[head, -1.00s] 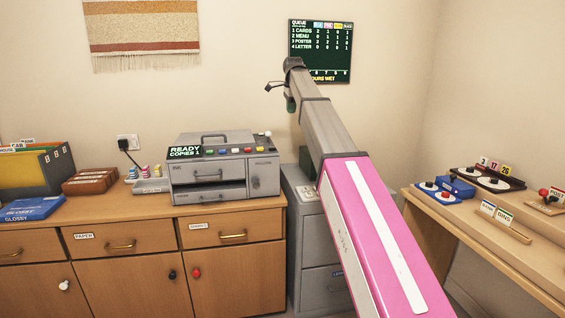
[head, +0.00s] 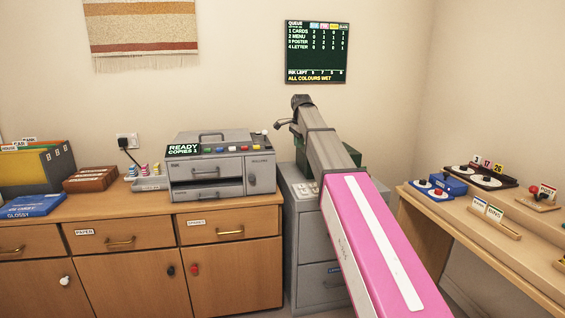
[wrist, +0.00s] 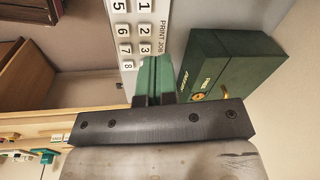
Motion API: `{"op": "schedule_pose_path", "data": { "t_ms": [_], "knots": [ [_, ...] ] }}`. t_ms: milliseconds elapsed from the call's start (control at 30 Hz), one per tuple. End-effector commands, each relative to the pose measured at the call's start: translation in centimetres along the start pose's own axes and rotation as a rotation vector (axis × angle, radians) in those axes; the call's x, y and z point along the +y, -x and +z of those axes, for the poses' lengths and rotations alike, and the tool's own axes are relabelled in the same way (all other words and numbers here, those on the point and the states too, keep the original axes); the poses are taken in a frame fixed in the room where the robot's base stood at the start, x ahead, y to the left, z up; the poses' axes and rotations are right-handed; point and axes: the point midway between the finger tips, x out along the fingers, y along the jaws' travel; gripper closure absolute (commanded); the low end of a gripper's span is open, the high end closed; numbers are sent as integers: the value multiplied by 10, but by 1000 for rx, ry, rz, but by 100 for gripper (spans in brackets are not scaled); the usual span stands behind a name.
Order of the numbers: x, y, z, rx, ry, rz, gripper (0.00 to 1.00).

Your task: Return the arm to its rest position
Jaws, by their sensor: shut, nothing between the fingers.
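My arm (head: 372,240), pink with a grey forearm (head: 328,150), reaches up and forward over the grey filing cabinet in the head view. Its far end is lifted in front of the wall, below the queue board. My gripper (wrist: 155,75) shows in the wrist view with its green-padded fingers together and nothing between them. In the head view its fingers are hidden or too small to make out. Below the fingers are a white number-key panel marked PRINT JOB (wrist: 127,42) and a dark green box with a brass lock (wrist: 232,65), both apart from the gripper as far as I can tell.
The filing cabinet (head: 318,245) stands under my arm. A grey printer (head: 222,165) reading READY sits on the wooden cabinet to the left. A wooden desk (head: 475,220) with stamps and small trays stands right. The queue board (head: 317,52) hangs behind. Open air surrounds the forearm.

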Motion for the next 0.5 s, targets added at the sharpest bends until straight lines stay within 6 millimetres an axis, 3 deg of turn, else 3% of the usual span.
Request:
{"op": "schedule_pose_path", "data": {
  "t_ms": [33, 200, 500],
  "knots": [
    [19, -22, 1, -2, 33, 8, 100],
    [73, -96, 2, -8, 192, 27, 100],
    [175, -203, 11, -27, 471, 55, 100]
  ]
}}
